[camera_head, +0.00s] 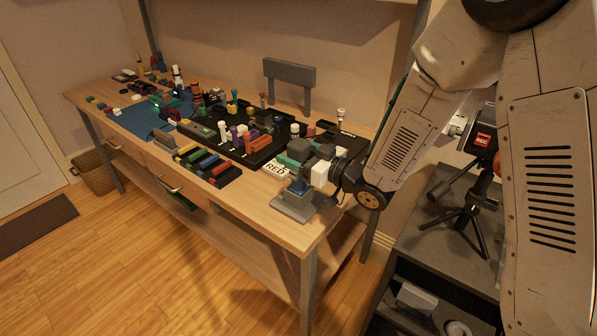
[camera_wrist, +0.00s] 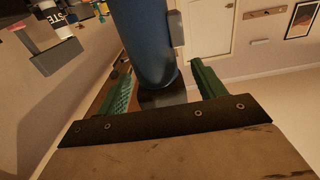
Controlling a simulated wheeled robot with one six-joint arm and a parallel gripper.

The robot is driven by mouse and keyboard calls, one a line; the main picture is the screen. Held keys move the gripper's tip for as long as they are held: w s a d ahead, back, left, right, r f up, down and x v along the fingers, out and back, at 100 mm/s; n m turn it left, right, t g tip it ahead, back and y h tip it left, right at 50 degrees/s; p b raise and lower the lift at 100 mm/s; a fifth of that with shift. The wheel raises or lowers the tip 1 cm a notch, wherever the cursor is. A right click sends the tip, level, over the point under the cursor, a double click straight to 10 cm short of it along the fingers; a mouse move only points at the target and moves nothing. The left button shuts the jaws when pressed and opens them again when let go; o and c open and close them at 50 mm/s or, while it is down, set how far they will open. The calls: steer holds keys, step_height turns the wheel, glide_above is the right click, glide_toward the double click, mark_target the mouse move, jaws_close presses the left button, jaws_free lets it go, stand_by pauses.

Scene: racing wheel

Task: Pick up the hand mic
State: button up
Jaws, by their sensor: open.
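A blue upright body, likely the hand mic (camera_head: 297,187), stands in a grey base (camera_head: 302,210) at the table's front right corner. Its blue cylinder fills the top middle of the wrist view (camera_wrist: 143,38), with a small grey piece on its right side. My gripper (camera_head: 299,163) is at this body and partly covers it in the head view. In the wrist view my gripper (camera_wrist: 163,80) is open, with one green finger to each side of the cylinder. I cannot tell whether either finger touches it.
The wooden table (camera_head: 262,222) holds many coloured blocks and small figures left of my gripper. A white card reading RED (camera_head: 275,168) lies close by. A grey chair-like piece (camera_head: 289,76) stands behind. A camera on a black tripod (camera_head: 468,215) is on a dark cabinet at right.

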steer(key=shift+w+a, duration=0.45)
steer(key=shift+a, duration=0.15)
steer(key=c, duration=1.5)
steer(key=shift+r, duration=0.2)
